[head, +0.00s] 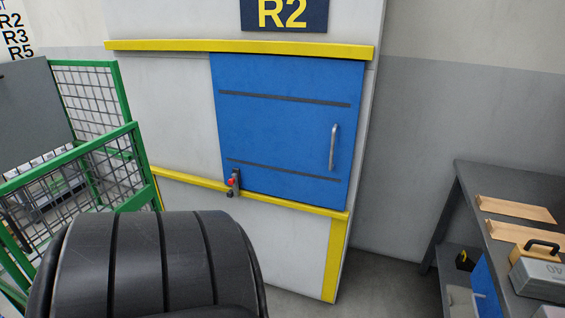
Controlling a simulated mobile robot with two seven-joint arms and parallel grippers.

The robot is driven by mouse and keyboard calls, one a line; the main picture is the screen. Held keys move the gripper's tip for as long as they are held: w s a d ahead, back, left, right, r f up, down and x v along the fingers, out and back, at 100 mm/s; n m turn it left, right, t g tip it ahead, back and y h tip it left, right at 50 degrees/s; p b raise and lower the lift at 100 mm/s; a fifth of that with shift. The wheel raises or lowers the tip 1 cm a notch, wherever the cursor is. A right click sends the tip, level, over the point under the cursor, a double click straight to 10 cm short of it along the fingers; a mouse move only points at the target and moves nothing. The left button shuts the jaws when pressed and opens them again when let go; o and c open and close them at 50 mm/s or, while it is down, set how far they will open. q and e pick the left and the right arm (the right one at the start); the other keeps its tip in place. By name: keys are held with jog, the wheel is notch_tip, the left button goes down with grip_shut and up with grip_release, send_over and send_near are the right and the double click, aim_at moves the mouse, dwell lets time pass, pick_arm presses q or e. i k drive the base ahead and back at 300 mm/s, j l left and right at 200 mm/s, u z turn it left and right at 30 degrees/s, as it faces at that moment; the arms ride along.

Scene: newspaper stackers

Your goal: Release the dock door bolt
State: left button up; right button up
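The blue dock door (285,128) is closed in the white wall panel under the R2 sign. It has a vertical silver handle (334,147) near its right edge. The bolt (234,183), a small dark fitting with a red part, sits at the door's lower left corner by the yellow rail. It is too small to tell its position. Neither gripper is in view, and nothing is seen touching the bolt or the handle.
A green wire-mesh cage cart (98,167) stands at the left. A dark workbench (515,180) at the right holds brown flat pieces (516,209) and a grey toolbox (538,275). Yellow rails (240,47) run above and below the door. Floor in front of the panel's right side is clear.

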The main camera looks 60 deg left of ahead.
aim_at(234, 187)
jog(key=u, duration=2.55)
